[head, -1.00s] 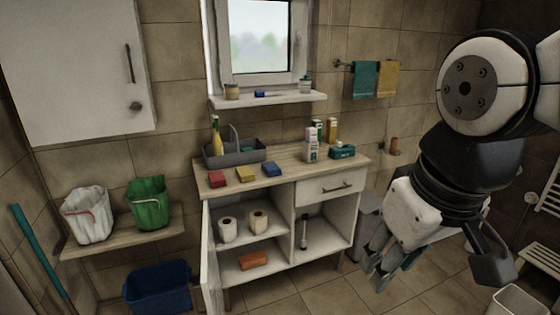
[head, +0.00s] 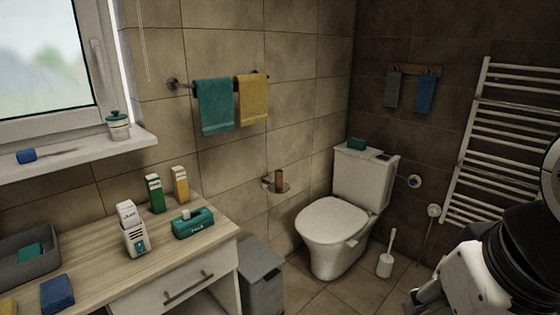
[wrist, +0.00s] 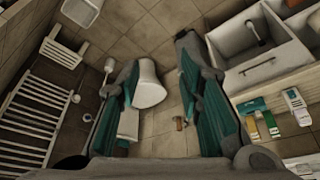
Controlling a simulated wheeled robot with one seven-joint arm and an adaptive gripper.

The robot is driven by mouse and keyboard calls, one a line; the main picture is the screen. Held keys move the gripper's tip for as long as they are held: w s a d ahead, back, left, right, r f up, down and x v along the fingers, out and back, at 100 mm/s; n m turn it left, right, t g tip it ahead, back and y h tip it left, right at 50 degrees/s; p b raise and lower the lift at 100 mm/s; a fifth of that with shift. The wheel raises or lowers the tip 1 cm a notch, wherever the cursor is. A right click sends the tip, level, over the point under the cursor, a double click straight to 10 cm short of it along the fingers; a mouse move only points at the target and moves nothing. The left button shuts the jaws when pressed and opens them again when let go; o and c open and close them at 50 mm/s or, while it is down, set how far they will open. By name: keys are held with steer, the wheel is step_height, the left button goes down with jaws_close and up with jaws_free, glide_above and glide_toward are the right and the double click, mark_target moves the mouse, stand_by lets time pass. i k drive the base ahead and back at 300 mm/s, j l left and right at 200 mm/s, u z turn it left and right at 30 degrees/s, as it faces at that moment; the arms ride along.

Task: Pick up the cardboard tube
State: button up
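The cardboard tube (head: 278,180) is a small brown cylinder, upright at the wall-mounted paper holder (head: 270,186), between the cabinet and the toilet. In the wrist view the tube (wrist: 179,123) shows small, between the gripper's fingers in the picture but well beyond them. My gripper (wrist: 158,65) is open and empty, its two teal-padded fingers wide apart. In the head view only part of my arm and gripper shows at the lower right edge, well to the right of the tube.
The toilet (head: 335,222) stands right of the tube, with a toilet brush (head: 386,262) beside it. A grey bin (head: 262,280) stands below the holder. The wooden cabinet top (head: 95,262) holds cartons and a teal box (head: 193,223). Towels (head: 215,106) hang above. A radiator (head: 510,130) is at right.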

mark_target(278, 176)
steer(key=i+l, duration=0.15)
steer(key=i, duration=0.45)
steer(key=i+l, duration=0.1)
steer(key=i, duration=0.5)
steer(key=i+l+u, duration=0.1)
steer(key=i, duration=0.5)
steer(key=i+l+u, duration=0.55)
steer(key=i, duration=0.25)
